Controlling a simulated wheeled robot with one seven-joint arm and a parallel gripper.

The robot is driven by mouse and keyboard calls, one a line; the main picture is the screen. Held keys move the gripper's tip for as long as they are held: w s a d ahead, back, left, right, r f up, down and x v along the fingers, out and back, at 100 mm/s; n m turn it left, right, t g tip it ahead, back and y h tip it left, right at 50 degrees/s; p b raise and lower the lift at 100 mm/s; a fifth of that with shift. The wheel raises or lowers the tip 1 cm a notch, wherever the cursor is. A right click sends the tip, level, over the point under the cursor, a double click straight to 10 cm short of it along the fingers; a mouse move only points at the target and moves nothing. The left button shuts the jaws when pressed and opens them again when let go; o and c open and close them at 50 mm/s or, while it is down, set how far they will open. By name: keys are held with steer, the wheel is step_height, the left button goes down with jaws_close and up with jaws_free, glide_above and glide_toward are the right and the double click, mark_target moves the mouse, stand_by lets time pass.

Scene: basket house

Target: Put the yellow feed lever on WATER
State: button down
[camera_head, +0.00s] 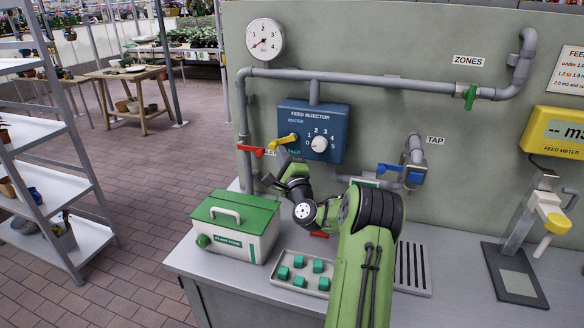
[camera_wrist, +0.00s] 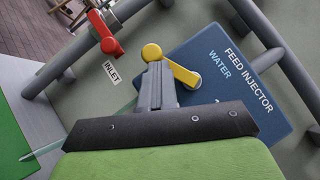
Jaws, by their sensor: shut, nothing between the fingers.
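The yellow feed lever (camera_head: 284,140) is on the left side of the blue FEED INJECTOR box (camera_head: 335,118). It points left and slightly down, below the word WATER (camera_head: 296,121). In the wrist view the lever (camera_wrist: 184,75) runs from the box to its round knob (camera_wrist: 151,52). My gripper (camera_head: 282,156) is shut and empty, just below the knob. In the wrist view its fingertips (camera_wrist: 157,68) lie right by the knob; I cannot tell whether they touch. The lower left of the box is partly hidden by my gripper.
A red INLET lever (camera_head: 251,150) sits close to the left on the pipe. A white dial (camera_head: 319,143) is on the box. Below are a green-lidded case (camera_head: 226,243) and a tray (camera_head: 297,284) of green blocks. A blue tap handle (camera_head: 390,168) is to the right.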

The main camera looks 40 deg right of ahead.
mark_target(274, 143)
steer(key=r+m+g+h+b, duration=0.1)
steer(key=m+h+b, duration=0.1)
steer(key=m, duration=0.3)
steer(key=w+r+m+g+h+b, duration=0.1)
steer(key=m+h+b, duration=0.1)
steer(key=m+h, duration=0.3)
steer(key=w+a+r+m+g+h+b, duration=0.1)
steer(key=m+h+b, duration=0.1)
steer(key=m+h, duration=0.2)
steer(key=shift+w+a+r+m, duration=0.1)
steer(key=shift+w+m, duration=0.05)
steer(key=shift+m, duration=0.75)
steer(key=shift+r, duration=0.35)
